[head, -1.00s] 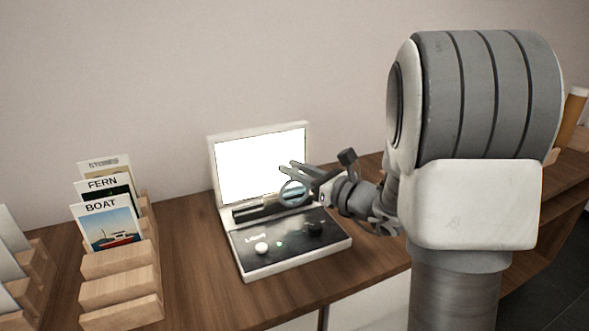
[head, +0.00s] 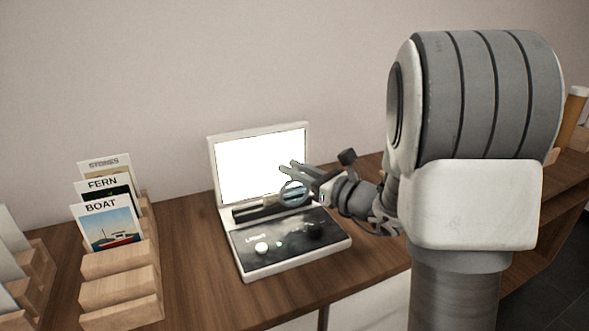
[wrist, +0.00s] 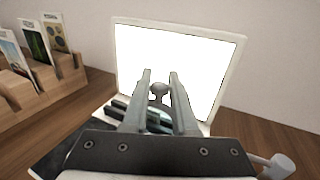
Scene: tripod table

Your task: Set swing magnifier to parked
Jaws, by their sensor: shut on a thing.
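The swing magnifier (head: 283,197) shows in the head view as a round lens with a blue-grey ring, in front of the lower right of the lit white screen. My gripper (head: 287,170) is at the lens, reaching in from the right. In the wrist view my gripper (wrist: 160,78) has its two fingers on either side of a small grey knob (wrist: 159,89), shut on it. The lens is mostly hidden behind the fingers there. The light box (head: 262,270) has a white frame, an upright lit panel (head: 258,160) and a dark control base.
Wooden card racks (head: 122,290) with cards marked STONES, FERN and BOAT stand at the left. The wooden table (head: 190,270) is clear between racks and box. A wall is behind.

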